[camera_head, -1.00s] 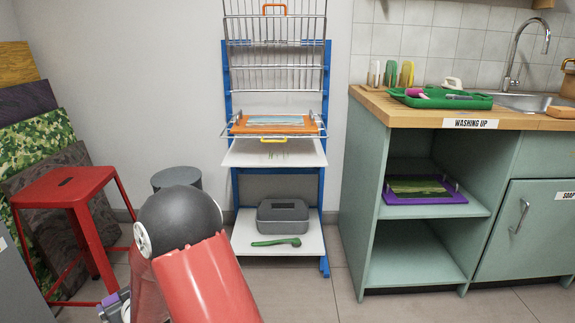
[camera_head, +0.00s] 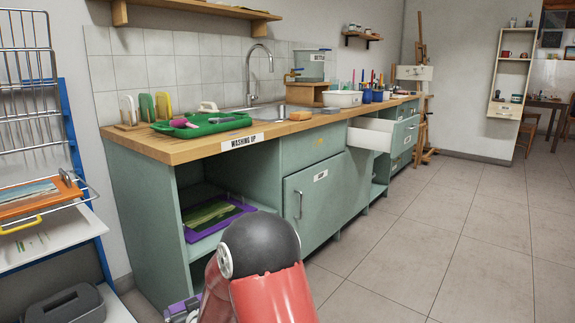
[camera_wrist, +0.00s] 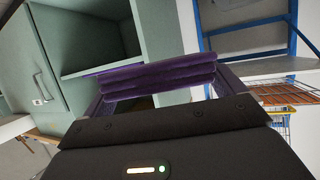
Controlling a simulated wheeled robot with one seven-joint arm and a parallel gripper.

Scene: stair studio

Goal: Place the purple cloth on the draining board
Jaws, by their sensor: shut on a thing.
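The purple cloth (camera_wrist: 158,76) is a thick folded roll held across the fingers of my gripper (camera_wrist: 160,88) in the wrist view. My gripper is shut on it. In the head view only a small purple and grey bit shows at the bottom edge, beside my red arm, which hides the rest. A green tray (camera_head: 222,124), which looks like the draining board, lies on the wooden counter (camera_head: 185,150) near the sink. It holds a pink-purple item and a few dark ones. The cloth is apart from it, low in front of the cabinets.
A purple-framed screen (camera_head: 218,212) lies on the open shelf. A drawer (camera_head: 370,134) juts out. A drying rack (camera_head: 35,110) is left. Floor at right is clear.

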